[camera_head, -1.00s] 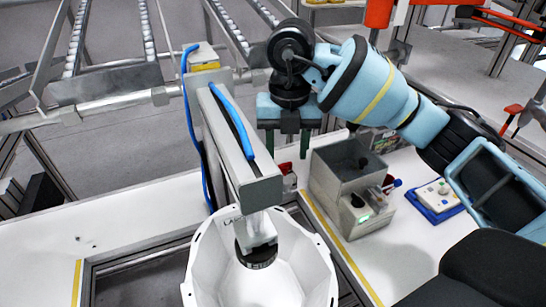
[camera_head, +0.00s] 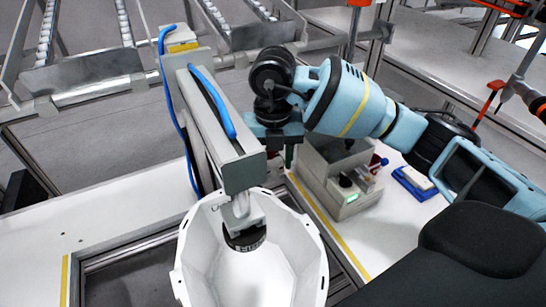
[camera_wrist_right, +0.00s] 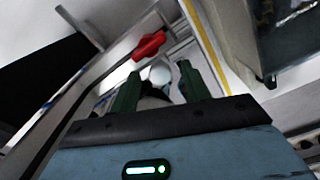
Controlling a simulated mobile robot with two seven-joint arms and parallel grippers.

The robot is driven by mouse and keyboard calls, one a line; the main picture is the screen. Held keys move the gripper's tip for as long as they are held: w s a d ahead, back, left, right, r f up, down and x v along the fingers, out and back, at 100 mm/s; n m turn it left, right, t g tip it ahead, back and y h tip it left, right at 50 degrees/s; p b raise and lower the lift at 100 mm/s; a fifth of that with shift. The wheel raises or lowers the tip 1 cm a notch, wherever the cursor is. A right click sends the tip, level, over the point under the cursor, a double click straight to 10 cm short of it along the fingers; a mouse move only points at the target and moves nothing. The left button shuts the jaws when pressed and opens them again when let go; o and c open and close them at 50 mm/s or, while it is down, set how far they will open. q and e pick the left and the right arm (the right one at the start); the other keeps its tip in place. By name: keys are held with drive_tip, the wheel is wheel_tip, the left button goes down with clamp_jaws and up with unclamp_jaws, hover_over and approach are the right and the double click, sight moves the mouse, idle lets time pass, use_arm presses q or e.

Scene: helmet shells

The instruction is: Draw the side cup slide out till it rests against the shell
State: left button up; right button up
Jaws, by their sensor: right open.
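The white helmet shell (camera_head: 205,262) sits open side up at the bottom of the head view. A grey beam reaches over it, and its black round end piece (camera_head: 245,238) is inside the shell. My right gripper (camera_head: 281,152) is beyond the shell, right of the beam, pointing down. In the right wrist view its green fingers (camera_wrist_right: 158,88) are open, with a pale round knob (camera_wrist_right: 160,74) showing between and beyond them. A red part (camera_wrist_right: 149,46) lies just past the knob. I cannot tell for sure whether these belong to the side cup slide. My left gripper is out of view.
The grey beam (camera_head: 214,135) with a blue hose stands close to my right gripper's left. A metal box (camera_head: 335,185) with a green light stands to its right. A blue tray (camera_head: 412,184) lies farther right. White table is clear at left.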

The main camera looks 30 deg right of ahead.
clamp_jaws()
drive_tip(key=s+p, duration=0.1)
drive_tip(key=s, duration=0.2)
drive_tip(key=shift+p, duration=0.3)
unclamp_jaws()
idle(0.4)
